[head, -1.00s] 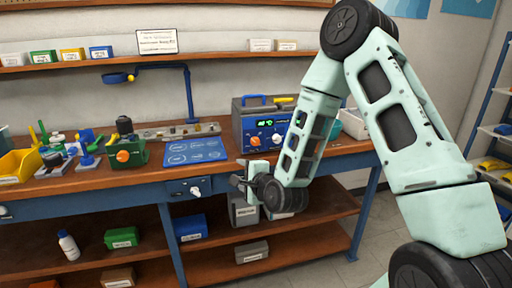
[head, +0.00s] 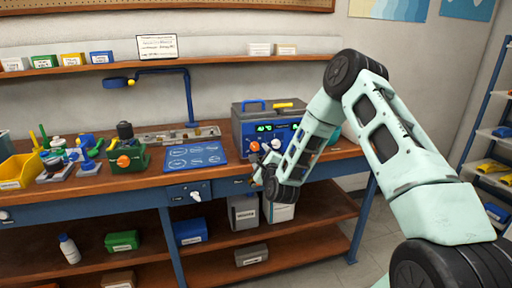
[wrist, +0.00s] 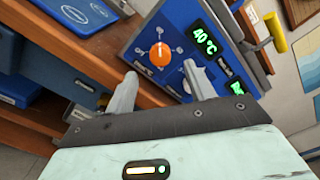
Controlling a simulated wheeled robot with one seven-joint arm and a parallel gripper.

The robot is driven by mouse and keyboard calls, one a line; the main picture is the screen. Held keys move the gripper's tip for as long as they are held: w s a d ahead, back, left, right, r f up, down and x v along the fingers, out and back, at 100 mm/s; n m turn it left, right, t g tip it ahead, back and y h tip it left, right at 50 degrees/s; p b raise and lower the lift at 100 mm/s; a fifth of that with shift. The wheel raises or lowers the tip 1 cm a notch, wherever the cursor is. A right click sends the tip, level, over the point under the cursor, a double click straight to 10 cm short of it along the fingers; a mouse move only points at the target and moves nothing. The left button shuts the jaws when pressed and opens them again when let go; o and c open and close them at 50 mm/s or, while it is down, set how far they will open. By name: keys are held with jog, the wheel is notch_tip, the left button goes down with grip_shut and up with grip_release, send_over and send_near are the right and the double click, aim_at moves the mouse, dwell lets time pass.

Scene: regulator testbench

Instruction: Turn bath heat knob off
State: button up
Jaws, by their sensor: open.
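The bath (head: 268,108) is a grey-topped box with a blue front panel on the bench. Its panel fills the upper middle of the wrist view (wrist: 173,25). A green display (wrist: 204,40) reads 40 °C. An orange knob (wrist: 160,54) sits on a dial with small symbols. A pale knob beside it is partly hidden by my right finger; I cannot read which knob is the heat one. My gripper (wrist: 160,78) is open and empty, its fingers apart in front of the panel. In the head view my gripper (head: 260,164) is just below the orange knob (head: 254,147).
A blue mat (head: 195,155) lies left of the bath. A green device with an orange knob (head: 123,161) stands farther left. The bench front (head: 225,187) runs below my gripper. A yellow-handled part (wrist: 276,30) is beside the panel.

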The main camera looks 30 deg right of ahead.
aim_at(255, 148)
jog(key=p+x, duration=0.1)
jog(key=x, duration=0.5)
jog(key=shift+w, duration=0.1)
jog(key=c, duration=1)
